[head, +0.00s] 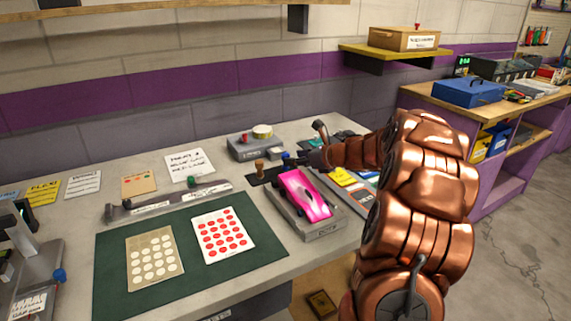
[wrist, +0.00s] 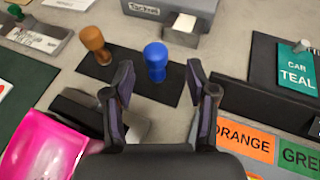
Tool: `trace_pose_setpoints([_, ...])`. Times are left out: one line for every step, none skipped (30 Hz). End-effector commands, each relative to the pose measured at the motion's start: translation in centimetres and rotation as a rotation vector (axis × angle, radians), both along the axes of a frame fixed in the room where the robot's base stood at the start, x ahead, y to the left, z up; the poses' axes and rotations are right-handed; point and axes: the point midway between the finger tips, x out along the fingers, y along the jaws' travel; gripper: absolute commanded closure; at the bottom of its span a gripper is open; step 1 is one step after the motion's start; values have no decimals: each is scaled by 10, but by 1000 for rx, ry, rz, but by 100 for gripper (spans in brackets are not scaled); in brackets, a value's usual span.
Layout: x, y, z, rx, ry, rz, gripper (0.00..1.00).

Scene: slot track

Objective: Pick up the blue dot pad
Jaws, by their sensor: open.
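The blue dot pad (wrist: 156,62), a stamp-like piece with a rounded knob, stands upright on a dark mat (wrist: 125,72). In the head view only a small bit of blue (head: 286,155) shows beside my arm. My gripper (wrist: 159,76) is open and empty. In the wrist view its two fingers stand left and right of the blue pad's line, with the pad just beyond the fingertips. I see no contact. A brown wooden-looking stamp (wrist: 95,44) stands on the same mat, left of the blue one; it also shows in the head view (head: 260,168).
A pink car (head: 303,195) sits on a grey stand close to my gripper's left. Orange and green cards (wrist: 243,140) lie at the right. A grey box (head: 258,145) stands behind the mat. A green mat (head: 110,260) holds two dotted sheets.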

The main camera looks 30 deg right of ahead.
Motion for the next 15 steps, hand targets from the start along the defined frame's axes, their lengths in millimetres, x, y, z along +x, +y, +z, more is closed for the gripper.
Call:
trace_pose_setpoints([4,3,-2,2,1,1,43])
trace_pose_setpoints([7,5,-4,3,1,2,43])
trace_pose_setpoints([10,7,-7,3,2,4,43])
trace_pose_setpoints([13,9,-9,4,2,3,43])
trace_pose_setpoints([15,11,-11,5,2,4,43])
trace_pose_setpoints([18,12,-13,6,2,4,43])
trace_pose_setpoints([21,13,-15,5,2,4,43])
trace_pose_setpoints([24,14,-16,4,1,4,43])
trace_pose_setpoints([28,14,-17,2,1,3,43])
trace_pose_setpoints([30,15,-18,2,2,2,43])
trace_pose_setpoints([32,16,-19,1,1,3,43])
trace_pose_setpoints([34,16,-20,0,1,2,43])
trace_pose_setpoints([35,16,-21,0,1,1,43])
trace_pose_setpoints([36,16,-21,1,1,1,43])
trace_pose_setpoints([37,16,-22,1,1,0,43])
